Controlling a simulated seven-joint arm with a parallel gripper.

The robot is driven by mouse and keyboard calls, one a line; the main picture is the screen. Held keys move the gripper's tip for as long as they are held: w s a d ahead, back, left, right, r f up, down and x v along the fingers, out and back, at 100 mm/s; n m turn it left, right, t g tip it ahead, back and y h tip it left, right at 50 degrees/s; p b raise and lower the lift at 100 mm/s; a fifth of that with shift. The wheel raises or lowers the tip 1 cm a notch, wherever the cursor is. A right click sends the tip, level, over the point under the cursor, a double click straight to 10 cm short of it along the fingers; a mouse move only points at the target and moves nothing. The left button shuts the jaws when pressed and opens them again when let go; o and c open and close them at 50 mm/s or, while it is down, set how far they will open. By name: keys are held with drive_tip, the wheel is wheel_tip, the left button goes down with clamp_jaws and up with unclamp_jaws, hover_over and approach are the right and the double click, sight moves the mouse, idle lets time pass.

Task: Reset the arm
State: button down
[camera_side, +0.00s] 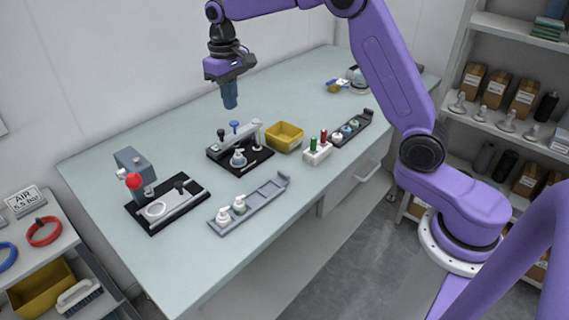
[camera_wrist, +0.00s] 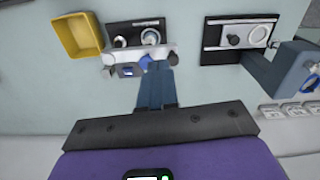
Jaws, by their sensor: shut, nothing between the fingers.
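My purple arm reaches over the work table (camera_side: 110,175) from the right. My gripper (camera_side: 230,104) points down in the air above the back of the table, behind the clamp fixture (camera_side: 240,160). Its blue-grey fingers are together and hold nothing. In the wrist view my gripper (camera_wrist: 157,66) shows at the lower middle, with its fingertips overlapping the near edge of the clamp fixture (camera_wrist: 135,35) in the picture. The fingers look apart from the fixture and well above it.
A press with a red knob (camera_side: 134,180) stands at left. A grey rack (camera_side: 262,200) with white caps lies in front. A yellow bin (camera_side: 285,137), a block with green and red pegs (camera_side: 317,152) and a dark rack (camera_side: 368,116) stand right. Shelves (camera_side: 510,75) flank the table.

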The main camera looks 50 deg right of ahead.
drive_tip(key=s+a+r+n, duration=0.1)
drive_tip(key=s+a+n, duration=0.2)
drive_tip(key=s, duration=0.7)
drive_tip(key=s+a+n, duration=0.2)
drive_tip(key=s+n, duration=0.1)
drive_tip(key=s, duration=0.7)
drive_tip(key=s+d+f+n, duration=0.2)
drive_tip(key=s+d, duration=0.1)
drive_tip(key=s, duration=0.7)
drive_tip(key=s+d+f+n, duration=0.2)
drive_tip(key=s+d+n, duration=0.1)
drive_tip(key=s, duration=0.7)
drive_tip(key=shift+d, duration=0.65)
